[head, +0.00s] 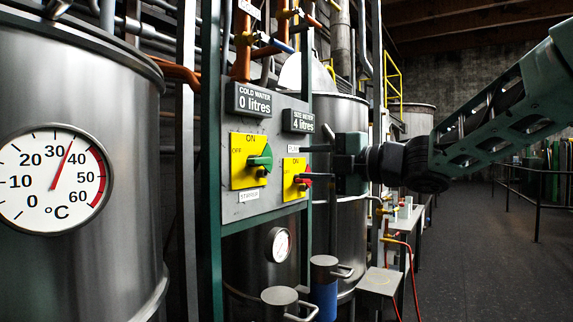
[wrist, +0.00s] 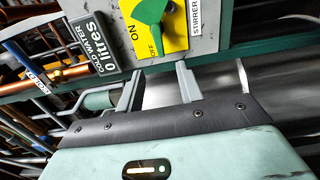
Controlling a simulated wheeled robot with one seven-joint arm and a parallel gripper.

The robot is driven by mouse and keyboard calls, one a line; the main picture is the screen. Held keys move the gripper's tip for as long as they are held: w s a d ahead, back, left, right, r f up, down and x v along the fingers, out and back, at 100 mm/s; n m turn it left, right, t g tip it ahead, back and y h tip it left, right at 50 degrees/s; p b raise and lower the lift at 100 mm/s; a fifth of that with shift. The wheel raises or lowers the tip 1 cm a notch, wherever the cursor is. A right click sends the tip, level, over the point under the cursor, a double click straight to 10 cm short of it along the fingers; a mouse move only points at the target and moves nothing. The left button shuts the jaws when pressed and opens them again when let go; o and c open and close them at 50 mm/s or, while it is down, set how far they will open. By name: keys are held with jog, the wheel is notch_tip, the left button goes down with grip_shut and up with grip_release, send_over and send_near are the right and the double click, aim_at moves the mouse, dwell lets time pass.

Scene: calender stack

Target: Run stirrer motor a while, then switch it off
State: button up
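The stirrer switch is a yellow plate with a green knob (head: 261,160) on the grey panel (head: 240,208), above a STIRRER label (head: 249,196). Its plate is marked ON at the top and OFF at the left. The knob's narrow end appears to point towards OFF.
A second yellow switch with a red knob (head: 301,183) sits right of the stirrer switch, close to my fingers in the head view. Displays read cold water 0 litres (head: 254,101) and 4 litres (head: 303,121). A tank with a thermometer (head: 55,178) stands left.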

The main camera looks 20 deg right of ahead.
jog(key=v, duration=0.3)
jog(key=shift+s+d, duration=0.15)
jog(key=shift+s, duration=0.1)
jog(key=w+a+f+m+g+h, duration=0.1)
jog(key=a+f+m+g+h, duration=0.1)
jog(key=a+f+m+h, duration=0.55)
jog(key=s+a+f+m+g, duration=0.3)
jog(key=s+f+m, duration=0.15)
jog(key=f, duration=0.45)
jog(key=s+a+f+m+g, duration=0.25)
jog(key=s+f, duration=0.35)
jog(key=f, duration=0.3)
jog(key=s+f+m+g+h, duration=0.1)
jog(key=s+f+g, duration=0.15)
jog(key=s, duration=0.35)
jog(key=s+a+f+m+g+h, duration=0.1)
jog(key=s+f+g, duration=0.15)
jog(key=s, duration=0.35)
jog(key=s+f+m+g+h, duration=0.1)
jog(key=s+f+g, duration=0.15)
jog(key=s, duration=0.35)
notch_tip(320, 180, up, 12)
jog(key=p, duration=1.3)
jog(key=shift+w+a+r, duration=0.2)
jog(key=shift+y, duration=0.25)
